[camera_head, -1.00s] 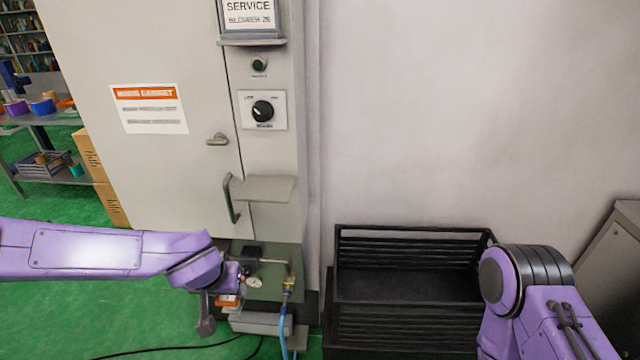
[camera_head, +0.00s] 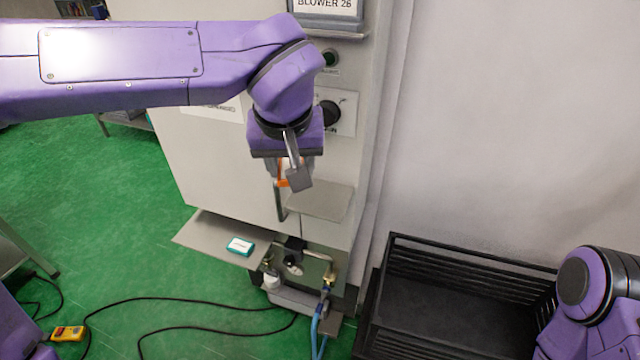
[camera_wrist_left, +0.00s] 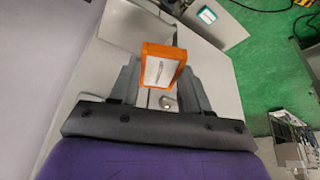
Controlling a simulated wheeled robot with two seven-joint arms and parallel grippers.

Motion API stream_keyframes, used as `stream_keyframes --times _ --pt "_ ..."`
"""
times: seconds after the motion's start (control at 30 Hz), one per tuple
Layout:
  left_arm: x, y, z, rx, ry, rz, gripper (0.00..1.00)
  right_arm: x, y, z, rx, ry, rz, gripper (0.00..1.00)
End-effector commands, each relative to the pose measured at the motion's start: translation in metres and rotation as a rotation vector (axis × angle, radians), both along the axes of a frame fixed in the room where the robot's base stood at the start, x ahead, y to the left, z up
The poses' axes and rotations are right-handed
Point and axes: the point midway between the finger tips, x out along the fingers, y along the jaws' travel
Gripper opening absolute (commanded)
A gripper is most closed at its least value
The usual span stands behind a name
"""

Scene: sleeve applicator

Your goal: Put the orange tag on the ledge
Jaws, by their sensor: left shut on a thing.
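My left gripper (camera_head: 290,178) is shut on the orange tag (camera_head: 284,181), in front of the cabinet. In the left wrist view the orange tag (camera_wrist_left: 163,66) has a white, printed face and stands between the two grey fingers. A small grey ledge (camera_head: 322,203) juts from the cabinet below the black knob. The gripper and tag appear just above and left of the ledge in the head view; the exact gap cannot be told. The gripper partly hides the tag in the head view. My right arm shows at the lower right, but its gripper is out of view.
A lower grey shelf (camera_head: 205,236) bears a teal and white box (camera_head: 240,246). Gauge fittings and blue hoses (camera_head: 318,325) are below the ledge. A black crate (camera_head: 460,262) stands at right; a yellow device (camera_head: 68,333) lies lower left.

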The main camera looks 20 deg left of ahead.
Motion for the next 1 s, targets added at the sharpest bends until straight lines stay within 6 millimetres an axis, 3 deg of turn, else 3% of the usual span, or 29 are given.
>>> stream_keyframes --times 0.03,0.2,0.43,0.57,0.97,1.0 --pt "0.014 -0.007 -0.005 0.003 0.008 -0.001 0.13 0.0 0.0 0.007 -0.001 -0.001 0.0 1.0" --pt "0.041 -0.019 -0.042 0.001 0.006 -0.002 0.13 0.0 0.0 0.009 0.0 -0.001 -0.001 1.0" --pt "0.06 -0.028 -0.069 0.001 0.006 -0.002 0.13 0.0 0.0 0.012 -0.001 -0.001 0.0 1.0" --pt "0.059 -0.027 -0.092 0.0 0.004 -0.001 0.13 0.0 0.0 0.01 -0.001 -0.001 0.0 1.0" --pt "0.059 -0.027 -0.099 -0.002 0.003 -0.001 0.13 0.001 0.0 0.012 0.0 -0.001 -0.001 1.0" --pt "0.059 -0.027 -0.1 -0.001 0.002 -0.001 0.53 0.001 0.0 0.011 0.0 -0.001 -0.001 1.0"
